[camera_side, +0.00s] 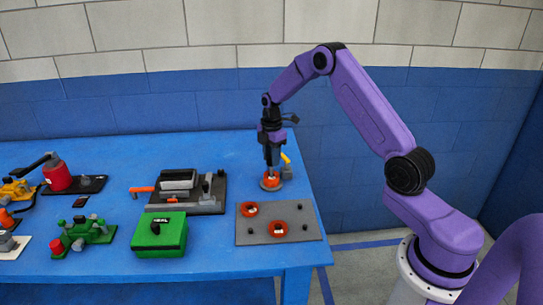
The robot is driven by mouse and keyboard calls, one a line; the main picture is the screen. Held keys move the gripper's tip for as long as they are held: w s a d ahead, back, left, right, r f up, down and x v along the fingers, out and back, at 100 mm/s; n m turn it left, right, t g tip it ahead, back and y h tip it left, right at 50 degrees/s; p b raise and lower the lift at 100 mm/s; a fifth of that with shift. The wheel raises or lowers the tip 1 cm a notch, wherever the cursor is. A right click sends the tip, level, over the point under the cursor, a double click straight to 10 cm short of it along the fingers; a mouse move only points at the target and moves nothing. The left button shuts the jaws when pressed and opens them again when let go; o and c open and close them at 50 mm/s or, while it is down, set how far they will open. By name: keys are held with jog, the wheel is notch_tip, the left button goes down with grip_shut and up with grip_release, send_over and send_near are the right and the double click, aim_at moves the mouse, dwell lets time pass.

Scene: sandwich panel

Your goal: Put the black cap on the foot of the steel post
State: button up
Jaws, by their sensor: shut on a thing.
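My gripper (271,167) points straight down at the back right of the blue table. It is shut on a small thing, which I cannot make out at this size. Its fingertips are just above or in an orange round piece (271,182) on a grey round base. I cannot tell whether they touch it. I cannot pick out the steel post or its foot with certainty. The black cap is also not clear; small dark pieces (305,227) stand on a grey plate (262,238) in front of my gripper.
A yellow upright piece (287,163) stands close to the right of my gripper. A black tray (213,206) with grey blocks, a green box (146,241) and several tools stand to the left. The table's back middle is clear.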

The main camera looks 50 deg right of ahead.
jog(key=shift+f, duration=1.5)
dwell(1.1)
dwell(0.3)
jog(key=o, duration=1.4)
jog(key=shift+o, duration=0.2)
jog(key=shift+r, duration=3.75)
jog(key=shift+a, duration=0.1)
